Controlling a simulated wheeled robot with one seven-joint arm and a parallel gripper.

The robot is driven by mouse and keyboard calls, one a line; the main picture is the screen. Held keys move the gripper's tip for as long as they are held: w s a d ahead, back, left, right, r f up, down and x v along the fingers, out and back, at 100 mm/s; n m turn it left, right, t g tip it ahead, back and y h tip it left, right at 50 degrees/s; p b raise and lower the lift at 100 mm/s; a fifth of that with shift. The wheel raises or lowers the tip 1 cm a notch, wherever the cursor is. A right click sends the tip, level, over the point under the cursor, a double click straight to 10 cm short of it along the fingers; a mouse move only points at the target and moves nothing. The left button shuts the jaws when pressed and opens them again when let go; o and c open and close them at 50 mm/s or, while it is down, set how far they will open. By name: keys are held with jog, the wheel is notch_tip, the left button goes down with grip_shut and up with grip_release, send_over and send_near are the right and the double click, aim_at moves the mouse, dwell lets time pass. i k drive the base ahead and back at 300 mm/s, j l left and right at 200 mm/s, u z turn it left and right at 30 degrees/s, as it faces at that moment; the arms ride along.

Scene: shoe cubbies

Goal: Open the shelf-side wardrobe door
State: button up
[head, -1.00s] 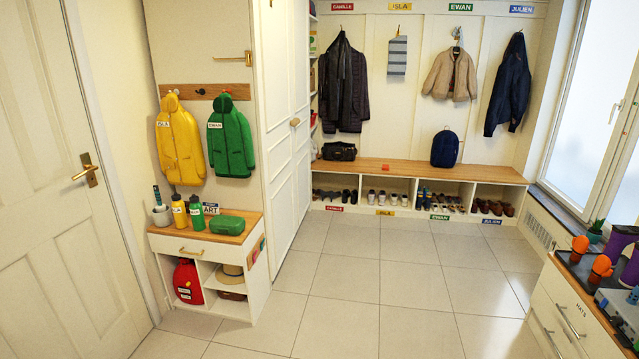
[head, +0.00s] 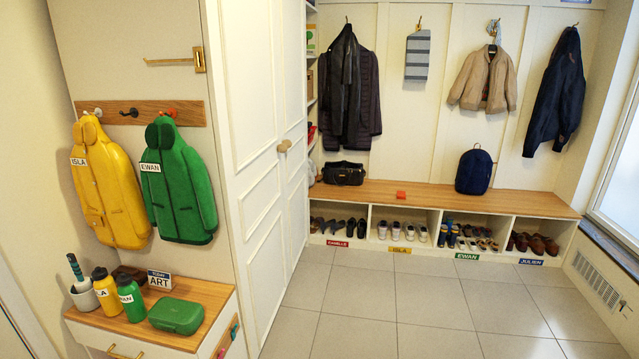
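The white wardrobe stands left of centre in the head view, with two panelled doors that both look shut. The shelf-side door (head: 294,88) is the narrow-looking far one, beside open shelves. The other door (head: 245,130) is nearer to me. Round wooden knobs (head: 285,146) sit close together at the seam between the doors; they partly overlap in this view. My gripper is not in view.
A low cabinet with a wooden top (head: 205,292) stands at the front left, bearing bottles and a green box (head: 176,316). A bench (head: 430,193) with shoe cubbies runs along the back wall. The tiled floor (head: 390,300) before the wardrobe is clear.

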aim_at(240, 43)
jog(key=i, duration=1.95)
